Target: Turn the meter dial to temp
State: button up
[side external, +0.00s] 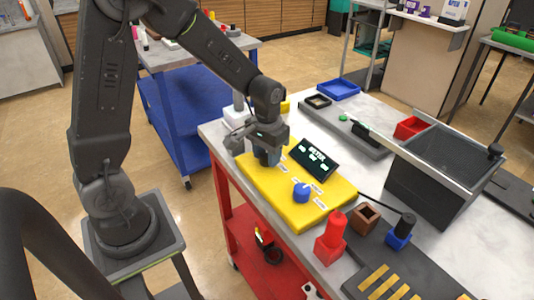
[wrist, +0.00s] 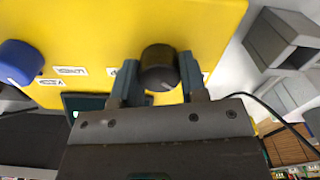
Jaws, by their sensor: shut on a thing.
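The yellow meter board (side external: 262,188) lies on the table top. It carries a dark display (side external: 313,160) with green marks, a blue knob (side external: 301,192) and several small white labels. In the wrist view the yellow board (wrist: 120,20) fills the top, with the blue knob (wrist: 20,63) at the left edge. My gripper (side external: 268,158) is over the far left end of the board. In the wrist view my gripper (wrist: 159,78) has a finger on each side of a dark round dial (wrist: 158,62), shut on it. The label text is too small or turned to read surely.
A red block with a red peg (side external: 331,237), a brown open box (side external: 365,218) and a blue block with a black peg (side external: 399,232) stand at the near end. A dark sink-like bin (side external: 440,165) stands to the right. A black cable runs from the board.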

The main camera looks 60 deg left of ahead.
jog(key=m, duration=1.1)
jog(key=shift+m, duration=0.4)
jog(key=m, duration=0.5)
jog(key=shift+s, duration=0.1)
jog(key=m, duration=0.5)
jog(key=shift+m, duration=0.4)
jog(key=o, duration=0.9)
